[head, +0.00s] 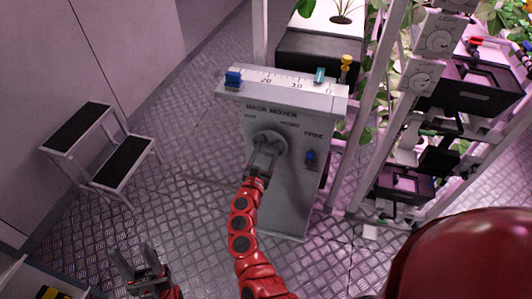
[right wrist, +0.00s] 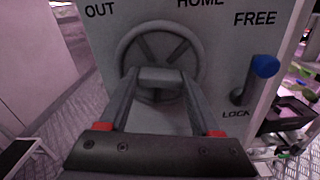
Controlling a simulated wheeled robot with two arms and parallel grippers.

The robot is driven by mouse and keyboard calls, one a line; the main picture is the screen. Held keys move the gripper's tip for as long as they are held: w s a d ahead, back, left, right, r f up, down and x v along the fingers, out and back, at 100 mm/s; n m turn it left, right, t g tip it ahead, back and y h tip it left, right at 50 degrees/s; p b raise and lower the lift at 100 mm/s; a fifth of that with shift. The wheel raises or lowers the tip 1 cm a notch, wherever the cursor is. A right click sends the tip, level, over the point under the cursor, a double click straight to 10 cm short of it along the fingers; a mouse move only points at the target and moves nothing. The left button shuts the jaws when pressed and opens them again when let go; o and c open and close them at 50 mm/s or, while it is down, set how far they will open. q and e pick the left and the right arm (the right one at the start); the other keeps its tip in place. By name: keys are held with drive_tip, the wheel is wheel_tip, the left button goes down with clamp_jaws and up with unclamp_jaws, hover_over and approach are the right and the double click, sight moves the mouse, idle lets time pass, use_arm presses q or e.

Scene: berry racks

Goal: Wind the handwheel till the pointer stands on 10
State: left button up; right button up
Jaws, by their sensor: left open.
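The handwheel (head: 269,143) is a grey spoked wheel on the front of a grey console; it also shows in the right wrist view (right wrist: 158,50). My right gripper (head: 262,160) is at it, its two fingers against both sides of a grey grip piece (right wrist: 161,75) in front of the hub. A teal pointer (head: 319,75) stands on the white scale (head: 282,80) on top, between 10 and 0, nearer 0. A blue block (head: 233,79) sits at the scale's left end, beyond 20. My left gripper (head: 137,268) is open and empty, low on the left.
A blue-knobbed lever (right wrist: 264,66) right of the wheel points up towards FREE, away from LOCK. A step stool (head: 98,148) stands left; plant racks (head: 368,110) are close on the right. Floor between stool and console is clear.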

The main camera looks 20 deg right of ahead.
drive_tip(key=c, duration=0.8)
drive_tip(key=n+b, duration=0.8)
drive_tip(key=n+p, duration=0.1)
drive_tip(key=n, duration=0.2)
drive_tip(key=n+p, duration=0.2)
drive_tip(key=n, duration=0.1)
drive_tip(key=shift+r+n, duration=0.1)
drive_tip(key=shift+n, duration=0.2)
drive_tip(key=n+p, duration=0.4)
drive_tip(key=n, duration=0.2)
drive_tip(key=shift+p, duration=0.3)
drive_tip(key=n+p, duration=0.5)
drive_tip(key=n, duration=0.1)
drive_tip(key=shift+n, duration=0.3)
drive_tip(key=n+p, duration=0.3)
drive_tip(key=n, duration=0.1)
drive_tip(key=shift+n+p, duration=0.55)
drive_tip(key=shift+n, duration=0.65)
